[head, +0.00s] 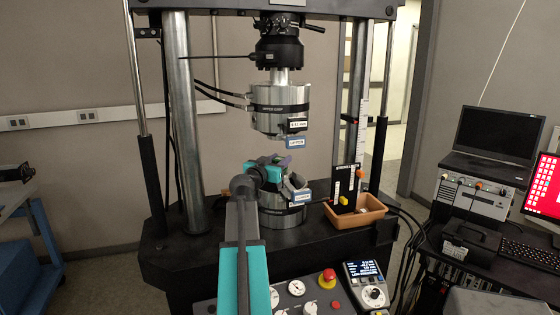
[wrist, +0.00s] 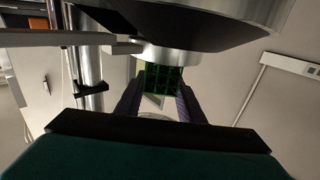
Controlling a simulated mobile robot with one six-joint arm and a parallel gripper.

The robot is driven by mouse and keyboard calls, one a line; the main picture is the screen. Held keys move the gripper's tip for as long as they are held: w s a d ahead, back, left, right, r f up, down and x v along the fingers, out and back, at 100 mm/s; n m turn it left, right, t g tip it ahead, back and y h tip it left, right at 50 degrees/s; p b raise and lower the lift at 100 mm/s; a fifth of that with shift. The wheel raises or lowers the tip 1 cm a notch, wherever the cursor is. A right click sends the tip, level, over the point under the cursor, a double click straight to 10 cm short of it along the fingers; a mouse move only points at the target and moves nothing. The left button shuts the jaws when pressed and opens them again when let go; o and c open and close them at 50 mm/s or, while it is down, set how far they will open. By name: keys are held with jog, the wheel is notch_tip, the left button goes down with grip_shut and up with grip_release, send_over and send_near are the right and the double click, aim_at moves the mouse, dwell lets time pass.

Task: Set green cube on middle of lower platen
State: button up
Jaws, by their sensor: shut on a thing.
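My gripper (wrist: 160,98) has its two dark fingers closed around the green cube (wrist: 163,79), an open lattice block, at their tips in the wrist view. In the head view my gripper (head: 283,172) is between the upper platen assembly (head: 281,108) and the lower platen (head: 285,216) of the test machine. The cube is hidden behind my arm there. My arm also covers the middle and left of the lower platen. I cannot tell the gap between cube and platen.
A metal column (head: 186,120) stands left of the platens. An orange-brown tray (head: 345,222) with a black upright panel (head: 345,187) sits close on the right. A control panel with a red button (head: 329,275) is in front.

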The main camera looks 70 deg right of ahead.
jog(key=shift+f, duration=0.1)
jog(key=o, duration=1)
jog(key=shift+o, duration=0.2)
jog(key=shift+r+p, duration=0.25)
jog(key=shift+p, duration=0.05)
jog(key=w+a+b, duration=0.1)
jog(key=a+b, duration=0.1)
jog(key=a, duration=1)
jog(key=shift+w+b, duration=0.15)
jog(key=shift+b, duration=0.25)
jog(key=shift+f, duration=0.15)
